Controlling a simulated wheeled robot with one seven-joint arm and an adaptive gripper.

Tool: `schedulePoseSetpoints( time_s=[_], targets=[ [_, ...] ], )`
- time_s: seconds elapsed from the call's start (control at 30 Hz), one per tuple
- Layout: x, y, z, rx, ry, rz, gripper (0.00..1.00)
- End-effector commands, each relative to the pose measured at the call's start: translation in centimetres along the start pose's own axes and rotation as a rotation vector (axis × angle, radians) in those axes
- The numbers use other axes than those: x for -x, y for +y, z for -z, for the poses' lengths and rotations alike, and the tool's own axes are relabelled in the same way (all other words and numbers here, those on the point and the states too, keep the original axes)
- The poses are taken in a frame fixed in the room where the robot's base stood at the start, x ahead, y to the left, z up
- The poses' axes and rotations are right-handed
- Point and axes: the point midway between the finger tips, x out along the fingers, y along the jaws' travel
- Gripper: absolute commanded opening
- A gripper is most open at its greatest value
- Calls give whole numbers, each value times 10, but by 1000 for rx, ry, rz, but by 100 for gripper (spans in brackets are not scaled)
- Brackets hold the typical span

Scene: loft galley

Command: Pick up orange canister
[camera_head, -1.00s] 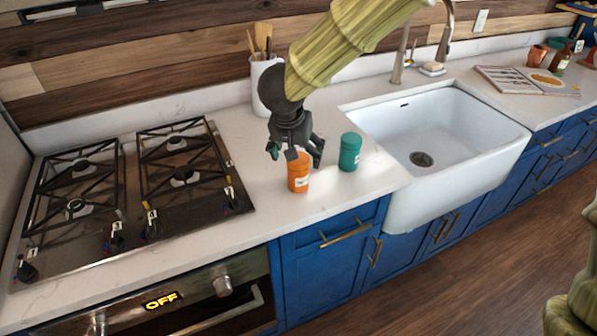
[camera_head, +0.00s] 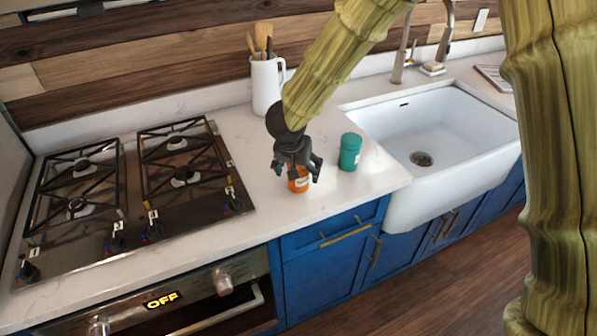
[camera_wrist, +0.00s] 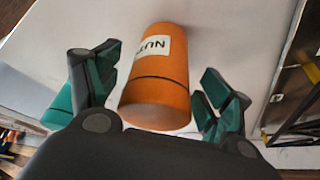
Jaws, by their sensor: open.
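The orange canister (camera_head: 299,183) stands on the white counter between the stove and the sink, partly hidden behind my gripper in the head view. My gripper (camera_head: 297,172) is over it, pointing down, with its fingers apart. In the wrist view the orange canister (camera_wrist: 158,82) shows its white label and lies between the two open fingers of my gripper (camera_wrist: 155,95). Gaps show on both sides of it in that view, and I see no clear contact.
A teal canister (camera_head: 350,152) stands close to the right; its edge also shows in the wrist view (camera_wrist: 62,105). A white utensil jug (camera_head: 266,86) stands behind. The gas stove (camera_head: 130,190) is to the left, the white sink (camera_head: 440,130) to the right.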

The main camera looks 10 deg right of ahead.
Motion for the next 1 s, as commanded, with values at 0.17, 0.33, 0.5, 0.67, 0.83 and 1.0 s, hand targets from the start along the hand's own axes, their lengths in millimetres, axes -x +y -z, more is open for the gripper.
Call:
schedulePoseSetpoints(
  time_s=[0.17, 0.33, 0.5, 0.67, 0.83, 1.0],
  targets=[
    [-7, 0, 0, 0, 1, 1, 79],
    [-7, 0, 0, 0, 1, 2, 79],
    [-7, 0, 0, 0, 1, 2, 54],
    [-7, 0, 0, 0, 1, 2, 25],
    [-7, 0, 1, 0, 1, 2, 23],
    [-5, 0, 2, -1, 1, 2, 23]
  ],
)
